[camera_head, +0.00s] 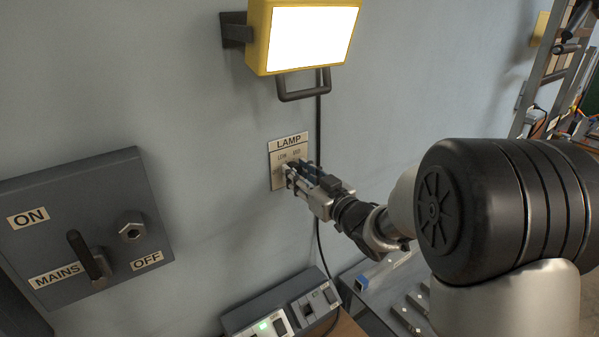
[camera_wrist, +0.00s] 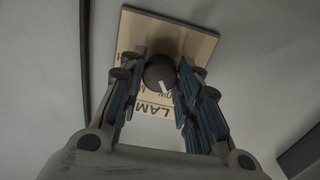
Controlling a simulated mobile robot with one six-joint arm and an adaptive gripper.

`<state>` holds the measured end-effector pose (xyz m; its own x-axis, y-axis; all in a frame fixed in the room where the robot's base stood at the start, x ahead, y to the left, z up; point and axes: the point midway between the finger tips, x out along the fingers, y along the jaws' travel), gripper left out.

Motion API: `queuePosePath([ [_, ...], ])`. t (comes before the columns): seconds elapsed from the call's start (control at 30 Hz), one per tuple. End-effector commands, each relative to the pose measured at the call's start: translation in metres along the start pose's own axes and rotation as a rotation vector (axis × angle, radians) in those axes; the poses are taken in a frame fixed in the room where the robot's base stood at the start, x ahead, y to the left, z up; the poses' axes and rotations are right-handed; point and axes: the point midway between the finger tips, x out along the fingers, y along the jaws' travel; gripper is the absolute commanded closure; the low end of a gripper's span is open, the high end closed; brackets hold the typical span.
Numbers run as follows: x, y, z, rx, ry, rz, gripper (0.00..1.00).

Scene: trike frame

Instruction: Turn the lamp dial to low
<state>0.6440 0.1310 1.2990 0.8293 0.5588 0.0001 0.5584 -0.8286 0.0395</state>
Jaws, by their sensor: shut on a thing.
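The lamp plate (camera_head: 290,141) is a pale panel on the wall marked LAMP, with smaller labels partly hidden by my gripper. It also shows upside down in the wrist view (camera_wrist: 190,40). The lamp dial (camera_wrist: 158,70) is a dark round knob with a white mark that points down and slightly right in the wrist view, toward the lettering. My gripper (camera_head: 287,174) is at the plate, its fingers closed on both sides of the dial. In the head view the fingers hide the dial. The yellow lamp (camera_head: 310,38) above is lit bright white.
A grey mains switch box (camera_head: 80,215) with ON and OFF labels and a dark lever is on the wall at left. A black cable (camera_head: 318,120) runs down beside the plate. Grey units (camera_head: 285,309) sit below. A ladder-like frame (camera_head: 545,75) stands at far right.

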Motion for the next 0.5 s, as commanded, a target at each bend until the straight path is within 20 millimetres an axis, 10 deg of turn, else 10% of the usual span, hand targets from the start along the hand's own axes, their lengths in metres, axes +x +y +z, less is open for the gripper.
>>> queuePosePath([
  [0.5, 0.0001, 0.0001, -0.0006, 0.105, 0.002, 0.000, 0.93],
])
